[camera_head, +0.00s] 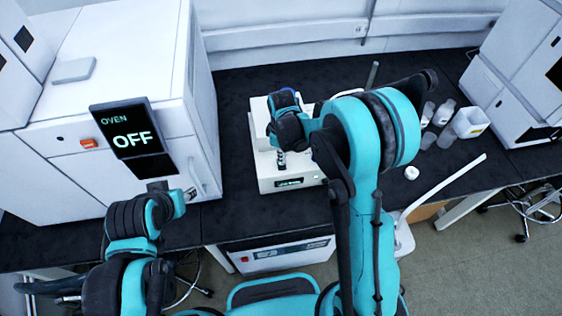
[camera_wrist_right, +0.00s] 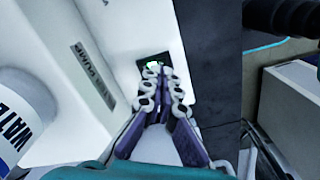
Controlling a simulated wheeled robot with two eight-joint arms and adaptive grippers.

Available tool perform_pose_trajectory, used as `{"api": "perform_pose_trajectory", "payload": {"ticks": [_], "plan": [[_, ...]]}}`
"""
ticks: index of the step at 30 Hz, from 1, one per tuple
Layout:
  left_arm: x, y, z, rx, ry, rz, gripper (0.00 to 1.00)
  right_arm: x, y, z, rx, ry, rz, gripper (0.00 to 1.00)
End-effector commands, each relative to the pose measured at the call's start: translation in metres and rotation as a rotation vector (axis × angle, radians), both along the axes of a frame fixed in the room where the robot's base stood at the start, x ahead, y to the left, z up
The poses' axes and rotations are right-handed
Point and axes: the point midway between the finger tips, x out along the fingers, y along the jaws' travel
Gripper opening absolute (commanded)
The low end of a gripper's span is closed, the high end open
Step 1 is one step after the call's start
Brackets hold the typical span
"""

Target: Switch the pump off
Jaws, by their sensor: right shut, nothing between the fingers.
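The pump is a white box (camera_head: 262,178) on the black bench in the head view, with a small lit green display (camera_head: 289,182) low on its front. In the right wrist view its white face carries a "PUMP" label (camera_wrist_right: 92,77), and a dark panel with a green glow (camera_wrist_right: 153,62) shows just beyond the fingertips. My right gripper (camera_head: 281,165) is shut and empty, pointing down in front of the pump. Its fingers (camera_wrist_right: 158,80) partly cover the panel; I cannot tell whether they touch it. My left gripper (camera_head: 188,195) is near the oven's front; its jaws are unclear.
A white oven (camera_head: 120,90) with an "OFF" screen (camera_head: 132,140) stands at left. A bottle lettered "WATE" (camera_wrist_right: 25,110) is close at left in the wrist view. Small vessels (camera_head: 444,112) and a white tub (camera_head: 470,123) stand at right. Bare bench (camera_head: 230,215) lies before the oven.

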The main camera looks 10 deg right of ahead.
Motion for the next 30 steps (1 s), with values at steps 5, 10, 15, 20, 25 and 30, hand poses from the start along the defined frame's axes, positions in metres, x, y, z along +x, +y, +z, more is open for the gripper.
{"api": "perform_pose_trajectory", "payload": {"ticks": [5,10,15,20,25,30], "plan": [[0.0,0.0,-0.003,0.0,0.0,0.0,0.4,0.0,0.0,-0.003,0.0,0.0,0.0,0.0],[0.0,0.0,-0.005,0.0,0.0,0.0,0.4,0.0,0.0,-0.006,0.0,0.0,0.0,0.0],[0.0,0.0,-0.007,0.0,0.0,0.0,0.4,0.0,0.0,-0.009,0.0,0.0,0.0,0.0],[0.0,0.0,-0.01,0.0,0.0,0.0,0.4,0.0,0.0,-0.011,0.0,0.0,0.0,0.0],[0.0,0.0,-0.012,0.0,0.0,0.0,0.4,0.0,0.0,-0.013,0.0,0.0,0.0,0.0],[0.0,0.0,-0.014,0.0,0.0,0.0,0.4,0.0,0.0,-0.016,0.0,0.0,0.0,0.0]]}}
